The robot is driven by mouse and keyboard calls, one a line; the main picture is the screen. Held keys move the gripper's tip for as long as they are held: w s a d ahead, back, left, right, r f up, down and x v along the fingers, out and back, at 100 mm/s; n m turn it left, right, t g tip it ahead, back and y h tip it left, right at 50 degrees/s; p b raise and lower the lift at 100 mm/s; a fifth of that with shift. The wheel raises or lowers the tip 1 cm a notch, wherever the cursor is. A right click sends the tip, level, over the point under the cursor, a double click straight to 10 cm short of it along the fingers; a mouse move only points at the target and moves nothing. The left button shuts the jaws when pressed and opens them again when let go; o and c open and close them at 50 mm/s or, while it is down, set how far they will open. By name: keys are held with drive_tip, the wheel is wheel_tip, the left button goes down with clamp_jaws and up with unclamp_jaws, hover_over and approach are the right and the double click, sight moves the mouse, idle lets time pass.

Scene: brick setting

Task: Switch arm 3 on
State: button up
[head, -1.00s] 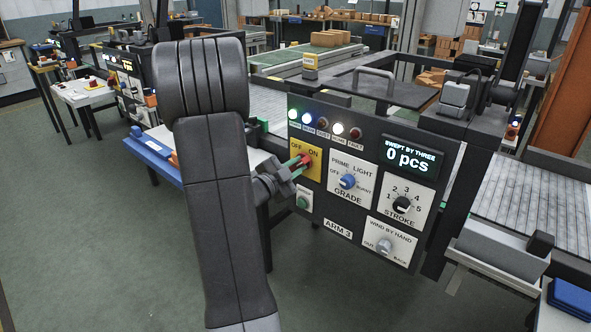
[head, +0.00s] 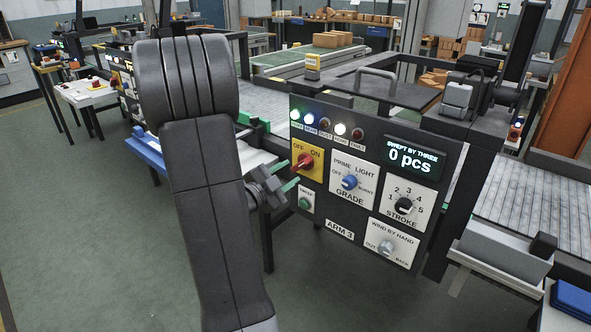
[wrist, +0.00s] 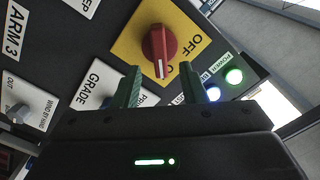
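The arm 3 panel (head: 338,231) carries a red rotary switch (head: 304,163) on a yellow plate marked OFF and ON. The switch also shows in the wrist view (wrist: 158,45), its white mark pointing away from OFF toward a word mostly hidden by my gripper. In the head view its handle slants up toward ON. My gripper (head: 294,184) is open and empty, its green fingers just below the switch and apart from it. In the wrist view the fingers (wrist: 160,77) stand apart, short of the switch. The green power lamp (wrist: 234,76) and blue lamp (wrist: 213,93) are lit.
The GRADE knob (head: 349,182), STROKE knob (head: 403,205) and WIND BY HAND knob (head: 387,247) are close by on the panel. A green button (head: 305,203) sits under the yellow plate. Open green floor (head: 90,220) lies to the left.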

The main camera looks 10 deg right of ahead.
sight(299, 167)
drive_tip(key=v, duration=0.9)
drive_tip(key=shift+d, duration=0.1)
drive_tip(key=x, duration=1.3)
drive_tip(key=shift+w+d, duration=0.25)
drive_tip(key=shift+w, duration=0.05)
